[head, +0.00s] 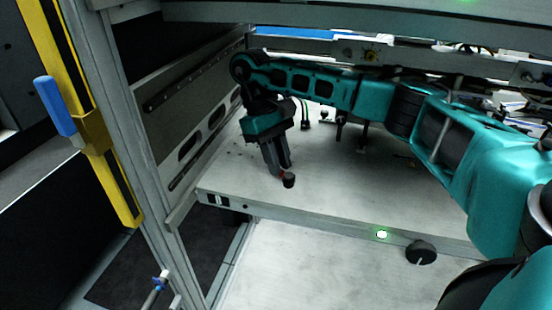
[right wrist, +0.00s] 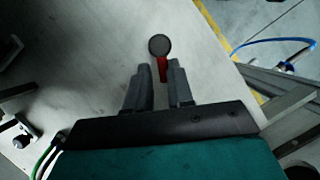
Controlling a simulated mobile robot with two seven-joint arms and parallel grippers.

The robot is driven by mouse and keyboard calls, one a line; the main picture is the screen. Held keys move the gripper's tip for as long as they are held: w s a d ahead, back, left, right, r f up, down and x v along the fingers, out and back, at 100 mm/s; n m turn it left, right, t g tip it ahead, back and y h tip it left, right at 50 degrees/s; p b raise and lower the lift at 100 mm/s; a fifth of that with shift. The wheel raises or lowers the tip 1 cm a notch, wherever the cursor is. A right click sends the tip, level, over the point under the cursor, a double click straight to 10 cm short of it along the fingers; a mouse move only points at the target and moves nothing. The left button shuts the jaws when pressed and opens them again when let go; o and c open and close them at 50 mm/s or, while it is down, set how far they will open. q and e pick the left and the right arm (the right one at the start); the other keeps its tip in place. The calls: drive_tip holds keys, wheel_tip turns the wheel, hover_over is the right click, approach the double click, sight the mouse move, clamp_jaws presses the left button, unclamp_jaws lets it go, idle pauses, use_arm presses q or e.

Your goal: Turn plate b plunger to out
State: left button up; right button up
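A small plunger with a dark round knob (head: 289,181) and a red part stands at the front left of the pale plate (head: 350,195). I cannot read a label that says it is plate b's. In the right wrist view the knob (right wrist: 159,45) is a grey disc, with the red part (right wrist: 162,69) running from it towards the gap between my fingers. My right gripper (head: 283,168) points down just behind the knob. Its fingers (right wrist: 158,80) are apart, one on each side of the red part's near end, with no clear contact. My left gripper is not in view.
Grey frame posts and a yellow rail with a blue handle (head: 54,105) stand at the left. Cables and small fittings (head: 325,115) are behind my right arm.

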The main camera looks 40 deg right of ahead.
drive_tip(key=o, duration=0.3)
drive_tip(key=shift+s+d+f, duration=0.15)
drive_tip(key=shift+s+d, duration=0.05)
drive_tip(key=shift+s, duration=0.15)
drive_tip(key=shift+o, duration=0.2)
